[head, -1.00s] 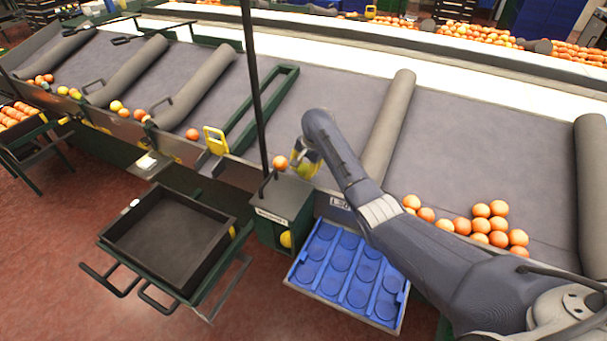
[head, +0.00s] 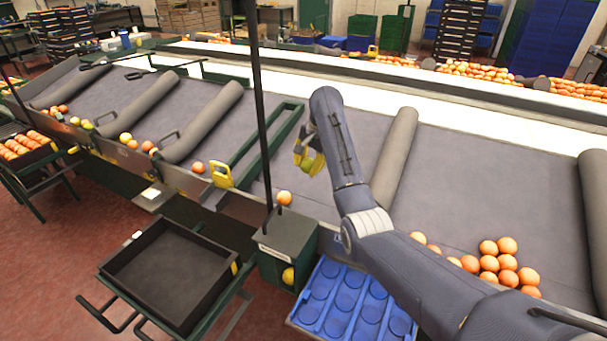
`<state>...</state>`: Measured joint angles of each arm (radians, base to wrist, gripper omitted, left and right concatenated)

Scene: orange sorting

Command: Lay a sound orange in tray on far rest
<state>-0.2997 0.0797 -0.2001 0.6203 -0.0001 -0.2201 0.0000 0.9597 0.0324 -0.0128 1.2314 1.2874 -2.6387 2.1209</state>
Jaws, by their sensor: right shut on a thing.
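My right gripper (head: 309,158) is over the grey sloping table (head: 480,170), beyond the green box. It is shut on a yellow-green thing (head: 314,166), partly hidden by the fingers, so I cannot tell its kind. Several oranges (head: 507,262) lie at the table's lower edge on the right, partly behind my right arm. A blue tray with round cups (head: 320,300) is in front; its visible cups are empty. My left gripper is not in view.
A black empty tray (head: 125,262) rests on a stand at the front left. A thin dark post (head: 259,100) rises beside the green box. Grey rollers (head: 395,150) divide the table. A yellow fruit (head: 288,275) shows in the box's opening.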

